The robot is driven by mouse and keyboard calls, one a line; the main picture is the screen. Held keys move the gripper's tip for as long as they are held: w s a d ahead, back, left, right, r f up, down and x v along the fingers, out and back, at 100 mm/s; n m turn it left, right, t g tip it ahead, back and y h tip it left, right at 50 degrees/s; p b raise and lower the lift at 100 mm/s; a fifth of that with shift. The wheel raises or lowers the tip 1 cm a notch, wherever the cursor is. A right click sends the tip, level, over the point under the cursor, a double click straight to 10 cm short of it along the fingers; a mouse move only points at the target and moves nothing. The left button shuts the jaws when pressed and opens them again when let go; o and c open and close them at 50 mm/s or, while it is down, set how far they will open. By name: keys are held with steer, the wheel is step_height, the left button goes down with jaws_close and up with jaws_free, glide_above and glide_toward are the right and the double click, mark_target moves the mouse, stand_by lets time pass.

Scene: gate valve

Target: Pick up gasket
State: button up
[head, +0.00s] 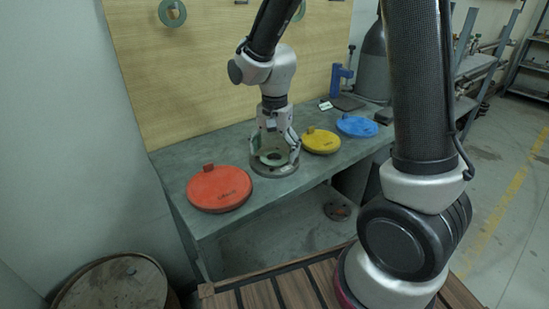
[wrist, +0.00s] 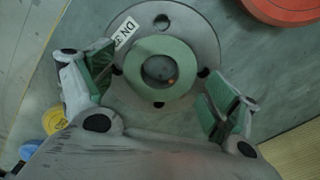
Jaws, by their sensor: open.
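The gasket (wrist: 138,62) is a flat green ring lying on a grey round flange (wrist: 199,38) with bolt holes and a "DN" label. The flange (head: 260,170) rests on the grey workbench, and the gasket (head: 272,159) shows partly between my fingers in the head view. My gripper (head: 273,150) points down over the flange. In the wrist view, my gripper (wrist: 158,90) is open, with one green-padded finger on each side of the gasket. I see no contact between the fingers and the gasket. The exact height of the fingertips is hard to tell.
A red disc (head: 219,188) lies left of the flange on the workbench (head: 180,166). A yellow disc (head: 321,141) and a blue disc (head: 357,126) lie to the right. A wooden board (head: 200,70) stands behind, with green rings hanging on it.

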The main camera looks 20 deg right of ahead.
steer(key=shift+f, duration=0.1)
steer(key=shift+c, duration=0.4)
steer(key=c, duration=0.8)
steer(key=shift+c, duration=0.2)
step_height(320, 180, up, 10)
steer(key=shift+r, duration=0.25)
